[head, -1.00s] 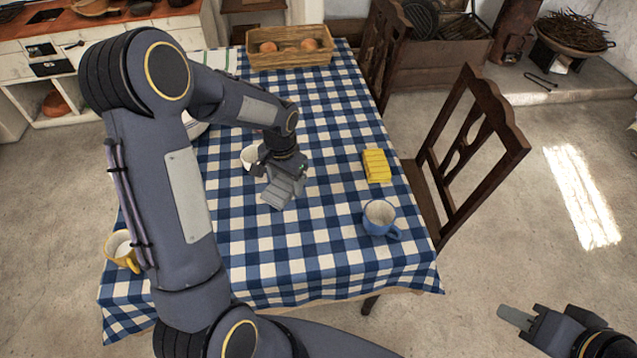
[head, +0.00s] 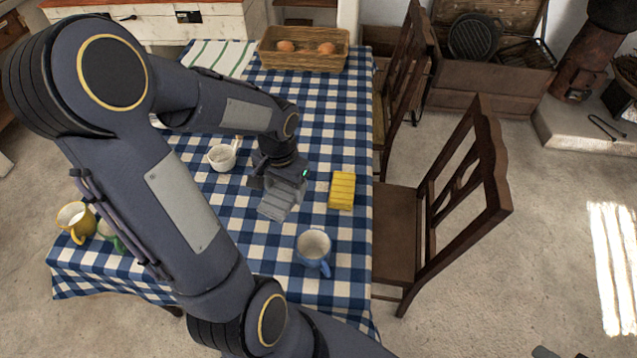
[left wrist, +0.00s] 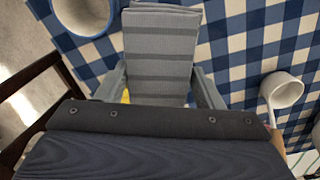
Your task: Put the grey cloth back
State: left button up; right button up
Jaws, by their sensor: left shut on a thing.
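The grey cloth (head: 273,207) is a folded pad, held by my left gripper (head: 283,188) over the checked tablecloth. In the left wrist view the grey cloth (left wrist: 160,45) shows darker stripes and sits between the two fingers of the left gripper (left wrist: 160,88). Whether it touches the table I cannot tell. A folded yellow cloth (head: 342,190) lies just right of the gripper. Only a small tip of my right gripper (head: 545,352) shows at the bottom right edge of the head view.
My left arm hides part of the table.

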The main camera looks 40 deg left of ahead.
pick_arm(q)
jog(key=w+a+f, duration=0.1)
jog(key=w+f, duration=0.2)
jog(key=w, duration=0.1)
jog(key=w+a+f+p, duration=0.1)
jog(key=w+f, duration=0.1)
jog(key=w, duration=0.1)
jog(key=w+a+f+p, duration=0.1)
jog(key=w+f, duration=0.2)
jog(key=w, duration=0.1)
jog(key=shift+w+f, duration=0.3)
jog(key=shift+w, duration=0.05)
jog(key=shift+w+f, duration=0.2)
jog(key=shift+f, duration=0.1)
notch_tip(320, 180, down, 3)
jog(key=shift+w+f, duration=0.15)
jog(key=shift+f, duration=0.05)
jog(key=shift+f, duration=0.2)
jog(key=o, duration=0.9)
jog(key=shift+r, duration=0.1)
jog(key=shift+o, duration=0.2)
jog(key=shift+r, duration=0.1)
